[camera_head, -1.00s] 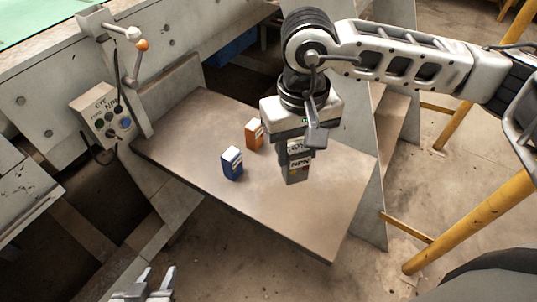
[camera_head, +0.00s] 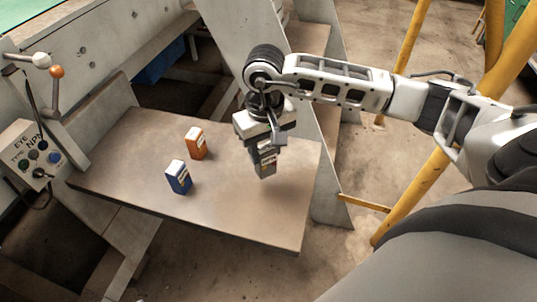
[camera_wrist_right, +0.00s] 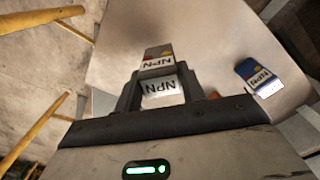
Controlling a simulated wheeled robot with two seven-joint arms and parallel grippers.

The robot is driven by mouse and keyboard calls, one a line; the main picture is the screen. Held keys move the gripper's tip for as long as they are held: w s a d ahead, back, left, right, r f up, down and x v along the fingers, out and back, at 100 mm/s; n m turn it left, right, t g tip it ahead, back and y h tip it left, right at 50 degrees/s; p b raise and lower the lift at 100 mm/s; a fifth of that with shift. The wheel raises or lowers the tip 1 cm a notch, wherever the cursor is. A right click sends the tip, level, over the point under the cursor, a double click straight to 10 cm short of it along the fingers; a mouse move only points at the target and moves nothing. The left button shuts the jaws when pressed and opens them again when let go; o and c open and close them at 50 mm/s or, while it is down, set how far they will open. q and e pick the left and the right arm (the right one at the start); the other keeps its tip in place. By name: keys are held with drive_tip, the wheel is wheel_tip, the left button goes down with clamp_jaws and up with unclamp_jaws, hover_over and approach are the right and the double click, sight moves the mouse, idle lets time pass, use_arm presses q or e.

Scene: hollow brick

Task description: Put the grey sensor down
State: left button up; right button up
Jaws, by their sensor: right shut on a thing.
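The grey sensor (camera_head: 264,166) is held upright over the right part of the brown table plate (camera_head: 232,222). My right gripper (camera_head: 262,149) is shut on its upper part, pointing down. In the right wrist view the sensor (camera_wrist_right: 157,52) shows NPN labels and sits between the fingers (camera_wrist_right: 163,90). Its lower end is close to the plate; I cannot tell whether it touches. My left gripper is not in view now.
A blue box (camera_head: 178,179) and an orange box (camera_head: 195,143) stand on the plate, left of the sensor. The blue one also shows in the wrist view (camera_wrist_right: 258,77). A control box (camera_head: 30,155) is at the left. Bare plate lies in front of the sensor.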

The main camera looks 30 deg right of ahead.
sight(269, 159)
drive_tip(key=shift+w+d+f, duration=0.25)
drive_tip(key=shift+d+f, duration=0.1)
drive_tip(key=shift+f, duration=0.15)
drive_tip(key=shift+w+d+f, duration=0.25)
drive_tip(key=shift+d+f, duration=0.1)
drive_tip(key=shift+f, duration=0.15)
wheel_tip(269, 159, down, 3)
drive_tip(key=shift+w+d+f+p, duration=0.1)
drive_tip(key=shift+d+p, duration=0.05)
drive_tip(key=shift+p, duration=0.4)
drive_tip(key=shift+f, duration=0.2)
drive_tip(key=shift+f+b, duration=0.25)
drive_tip(key=shift+b, duration=0.1)
drive_tip(key=o, duration=1)
drive_tip(key=shift+r, duration=0.1)
